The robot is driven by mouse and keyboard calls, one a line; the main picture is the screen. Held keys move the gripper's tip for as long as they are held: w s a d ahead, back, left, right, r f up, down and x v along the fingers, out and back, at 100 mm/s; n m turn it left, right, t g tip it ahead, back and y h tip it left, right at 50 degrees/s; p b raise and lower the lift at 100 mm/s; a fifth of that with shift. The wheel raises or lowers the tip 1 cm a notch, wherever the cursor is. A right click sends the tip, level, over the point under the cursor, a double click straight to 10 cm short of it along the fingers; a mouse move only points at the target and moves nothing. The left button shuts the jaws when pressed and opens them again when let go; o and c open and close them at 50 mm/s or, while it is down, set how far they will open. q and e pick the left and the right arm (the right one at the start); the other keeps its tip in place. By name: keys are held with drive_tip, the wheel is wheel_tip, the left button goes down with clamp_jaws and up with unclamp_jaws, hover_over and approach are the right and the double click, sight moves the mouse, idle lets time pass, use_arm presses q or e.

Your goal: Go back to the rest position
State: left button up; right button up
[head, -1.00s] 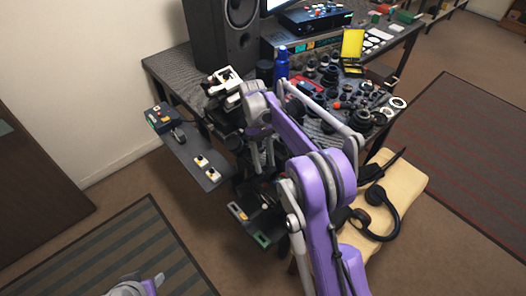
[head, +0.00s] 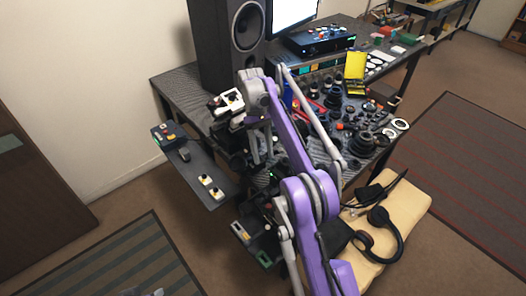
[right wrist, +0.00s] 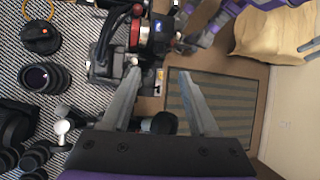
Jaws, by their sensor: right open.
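My right arm reaches up from the bottom of the head view, with its purple links over the workbench. My right gripper (head: 261,152) points down near the bench's left front part, partly hidden among dark equipment. In the right wrist view its two long grey fingers (right wrist: 159,75) are spread apart, with nothing held between them. A dark round part (right wrist: 164,123) shows beyond and between the fingers; I cannot tell how far below it is. My left gripper is not in view; only a faint bit of my left arm shows at the bottom edge.
The workbench (head: 180,88) carries a speaker (head: 228,45), a yellow case (head: 355,66) and several lens parts. A low side shelf (head: 205,178) holds a small control box (head: 163,133). Open floor lies front left.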

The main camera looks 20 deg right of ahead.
drive_tip(key=s+a+r+m+t, duration=0.25)
drive_tip(key=s+r+t, duration=0.35)
drive_tip(key=s, duration=0.5)
drive_tip(key=s+f+m+t, duration=0.1)
drive_tip(key=s+f+t, duration=0.2)
drive_tip(key=s, duration=0.6)
drive_tip(key=s+a+f+m+t, duration=0.1)
drive_tip(key=s+f+t, duration=0.2)
drive_tip(key=s+f, duration=0.4)
drive_tip(key=shift+s+a+p, duration=0.2)
drive_tip(key=shift+s+p, duration=0.1)
drive_tip(key=shift+s, duration=0.7)
drive_tip(key=shift+m, duration=0.25)
